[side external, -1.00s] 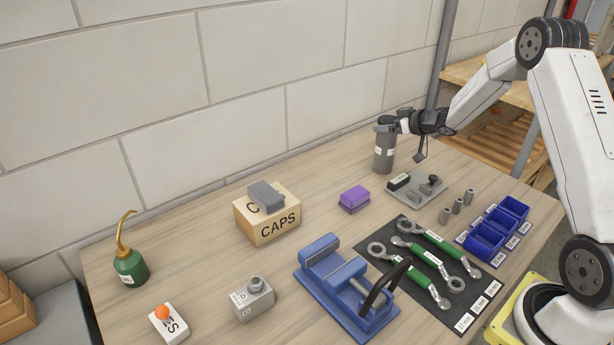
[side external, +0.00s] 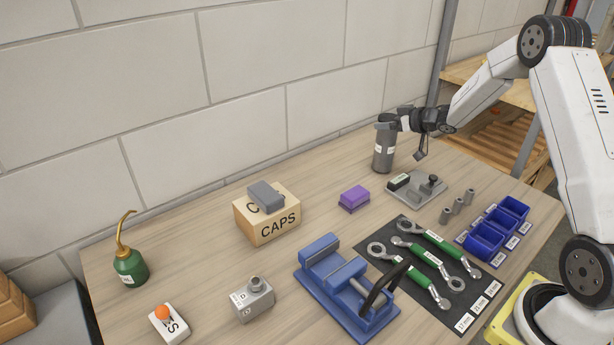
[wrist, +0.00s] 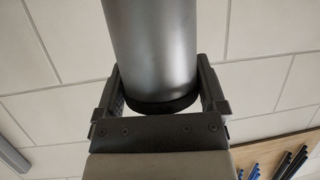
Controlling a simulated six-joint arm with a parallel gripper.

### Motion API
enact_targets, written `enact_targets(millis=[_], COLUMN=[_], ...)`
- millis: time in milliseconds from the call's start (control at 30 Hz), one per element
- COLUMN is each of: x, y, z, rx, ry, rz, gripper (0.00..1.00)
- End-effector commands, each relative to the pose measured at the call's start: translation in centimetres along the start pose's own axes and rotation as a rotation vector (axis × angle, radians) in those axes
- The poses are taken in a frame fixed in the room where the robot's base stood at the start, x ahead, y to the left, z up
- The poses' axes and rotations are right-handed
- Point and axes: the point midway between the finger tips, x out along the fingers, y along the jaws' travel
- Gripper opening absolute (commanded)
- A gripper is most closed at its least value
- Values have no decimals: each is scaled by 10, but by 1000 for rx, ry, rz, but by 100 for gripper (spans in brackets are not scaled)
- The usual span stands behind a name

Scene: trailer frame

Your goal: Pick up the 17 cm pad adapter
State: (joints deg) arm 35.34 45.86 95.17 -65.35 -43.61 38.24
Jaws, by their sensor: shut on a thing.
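A tall grey cylinder with a pale label (side external: 383,157), which I take to be the pad adapter, stands upright at the back of the bench near the wall. My gripper (side external: 385,121) is shut on its upper part. In the wrist view the cylinder (wrist: 152,45) fills the space between both fingers of my gripper (wrist: 160,88), its dark-rimmed end close to the palm. The label text is too small to read. I cannot tell whether the cylinder's base touches the bench.
A grey plate (side external: 417,188) with small parts, a purple block (side external: 354,198) and three small cylinders (side external: 457,207) sit nearby. The wall is close behind.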

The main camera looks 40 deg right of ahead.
Motion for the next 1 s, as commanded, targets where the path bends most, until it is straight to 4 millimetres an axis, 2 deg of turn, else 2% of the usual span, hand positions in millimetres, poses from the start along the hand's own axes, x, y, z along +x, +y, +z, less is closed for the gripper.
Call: enact_targets(millis=[33,367,900,1000], x=[-2,-18,-75,-88], y=[1,-2,-24,-30], z=[-8,-32,-67,-66], rx=[-5,-5,-6,-4], ry=[11,9,10,9], rz=[1,2,2,1], gripper=[0,0,0,0])
